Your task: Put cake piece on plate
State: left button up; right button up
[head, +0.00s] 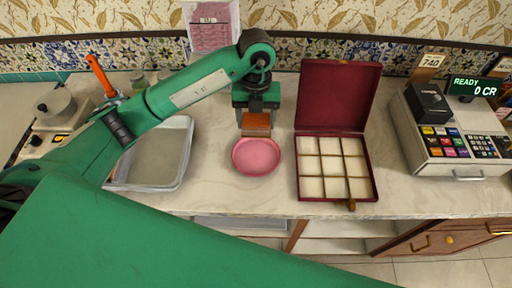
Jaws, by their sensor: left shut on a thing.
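My left gripper (256,112) comes in from the left on its green arm and points down at the middle of the counter. It is shut on an orange-brown cake piece (256,125). The cake piece shows just above the far rim of the pink round plate (256,158) in the head view. I cannot tell whether the cake piece touches the plate. The plate lies flat on the counter and its visible inside is empty. My right gripper does not show.
An open dark red box (372,172) with pale square compartments stands right of the plate. A grey metal tray (186,160) lies to the left, under my arm. A cash register (455,140) stands far right. The pale counter (215,190) is bare in front of the plate.

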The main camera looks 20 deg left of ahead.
pick_arm(q)
notch_tip(320, 180, down, 13)
jog(key=p, duration=0.2)
jog(key=shift+f+p, duration=0.15)
jog(key=shift+p, duration=0.25)
jog(key=shift+f, duration=0.3)
jog(key=o, duration=1)
